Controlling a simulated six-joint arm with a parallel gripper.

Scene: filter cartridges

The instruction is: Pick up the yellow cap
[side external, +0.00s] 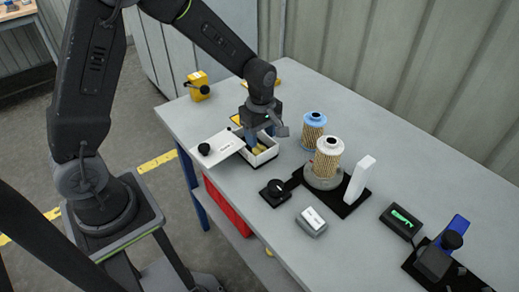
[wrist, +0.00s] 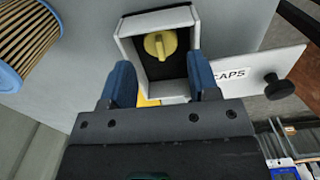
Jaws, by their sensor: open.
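The yellow cap (wrist: 160,45) lies inside a small white open box (wrist: 126,42) and shows a raised grip bar on top. In the side view the cap (side external: 259,149) is partly visible in the white box (side external: 264,159). The box's lid (wrist: 256,72), with a black knob and the word CAPS, is slid off to one side. My gripper (wrist: 162,85) is open, its two blue fingers apart at the box's near edge with the cap seen beyond and between them. In the side view my gripper (side external: 262,134) is low over the box. I cannot tell whether the fingers touch it.
A blue-ended filter (side external: 313,130) and a cream-topped filter in a round holder (side external: 325,163) stand right of the box. A black knob block (side external: 276,192), a grey button box (side external: 311,222) and a display (side external: 401,220) lie in front. A yellow box (side external: 198,86) stands at the back left.

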